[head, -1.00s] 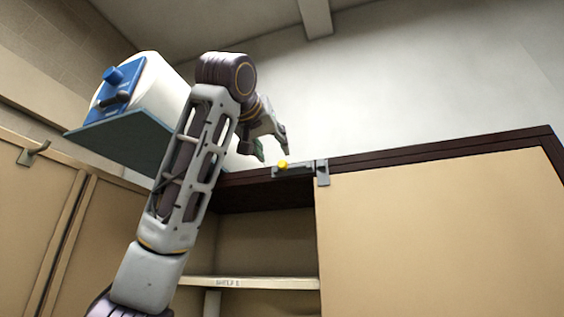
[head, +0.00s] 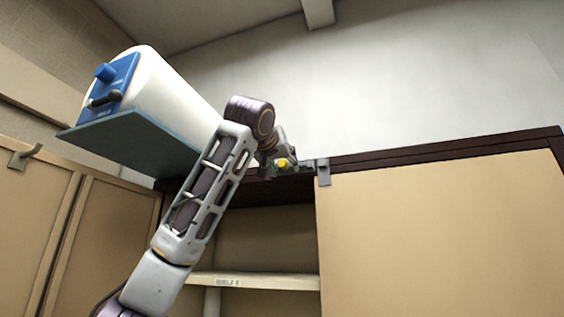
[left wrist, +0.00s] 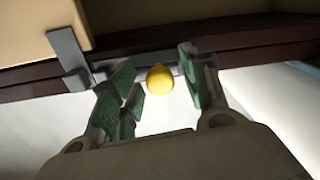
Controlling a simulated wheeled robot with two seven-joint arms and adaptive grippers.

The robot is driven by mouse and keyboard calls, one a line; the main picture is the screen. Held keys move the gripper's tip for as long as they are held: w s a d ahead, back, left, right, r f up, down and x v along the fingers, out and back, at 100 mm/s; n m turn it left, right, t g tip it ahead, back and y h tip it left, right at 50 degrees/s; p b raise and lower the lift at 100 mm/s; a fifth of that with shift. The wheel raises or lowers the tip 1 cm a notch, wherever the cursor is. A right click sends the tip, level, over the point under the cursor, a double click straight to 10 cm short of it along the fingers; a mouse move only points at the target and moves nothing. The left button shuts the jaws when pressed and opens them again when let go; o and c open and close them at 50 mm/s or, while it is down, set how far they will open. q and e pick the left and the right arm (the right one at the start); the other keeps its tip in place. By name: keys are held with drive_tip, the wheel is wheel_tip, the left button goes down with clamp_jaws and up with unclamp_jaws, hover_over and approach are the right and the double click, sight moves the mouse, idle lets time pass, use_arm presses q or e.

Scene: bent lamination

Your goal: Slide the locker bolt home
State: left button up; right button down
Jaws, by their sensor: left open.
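The locker bolt is a grey bar with a yellow knob (head: 282,163) on the dark top rail of the locker (head: 440,150). A grey bracket (head: 322,172) stands just right of the knob at the edge of the tan door; it also shows in the left wrist view (left wrist: 68,55). My left gripper (head: 281,166) is at the knob. In the left wrist view its green-padded fingers (left wrist: 162,88) are open, one on each side of the yellow knob (left wrist: 160,78), with a gap on both sides. My right gripper is not in view.
A white cylindrical tank with a blue panel (head: 122,85) sits on a teal shelf (head: 130,140) at upper left, near my left arm. The open locker bay below holds a pale shelf (head: 255,281). A tan door (head: 440,230) covers the right.

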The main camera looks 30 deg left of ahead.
use_arm(q)
clamp_jaws()
idle(0.3)
